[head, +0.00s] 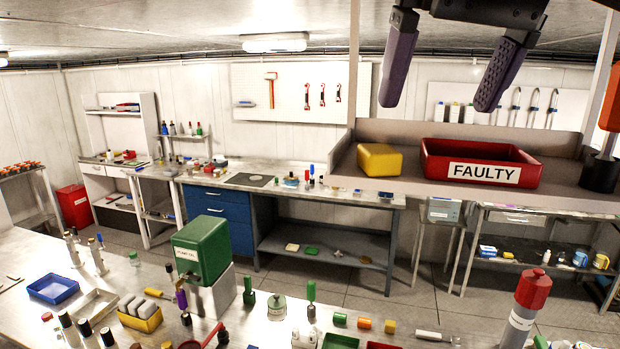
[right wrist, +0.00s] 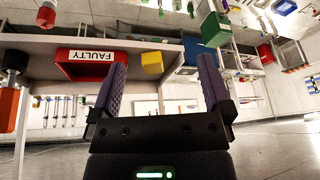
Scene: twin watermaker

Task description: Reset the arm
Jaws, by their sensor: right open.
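My right gripper (head: 447,72) hangs at the top of the head view, with its two purple fingers spread wide and nothing between them. In the right wrist view my right gripper (right wrist: 161,85) also shows open and empty, and the picture looks upside down. My left gripper is not in either view.
The near bench holds a green box-shaped unit (head: 201,249), a blue tray (head: 53,288), a red-capped bottle (head: 525,308) and several small bottles and tools. A blue drawer cabinet (head: 217,205) stands under the back bench. Grey floor (head: 345,275) lies clear between the benches.

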